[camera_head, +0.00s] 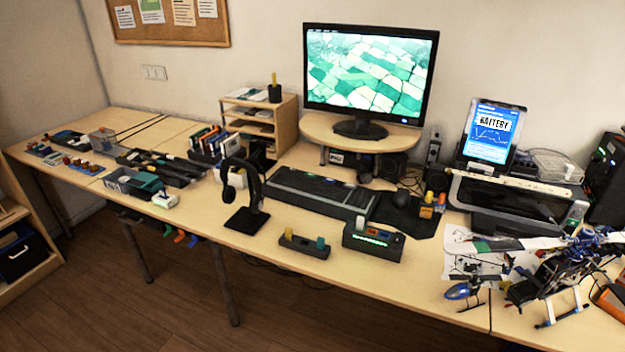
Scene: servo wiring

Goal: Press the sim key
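No key that I can read as the sim key shows; labels are too small to tell. A dark keyboard (310,190) lies on the desk in front of the monitor (368,78), which shows an aerial view of green fields. A small dark box (372,243) with a lit green strip and coloured parts on top sits near the desk's front edge. A low dark block (303,247) with a yellow and a teal upright piece stands to its left. Neither of my grippers is in view.
A headphone stand (247,218) is left of the keyboard. A mouse (388,197) lies on a dark mat (412,217). A tablet reading BATTERY (491,132) stands by a printer (510,203). Model helicopters (462,291) crowd the right. Trays and parts fill the left.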

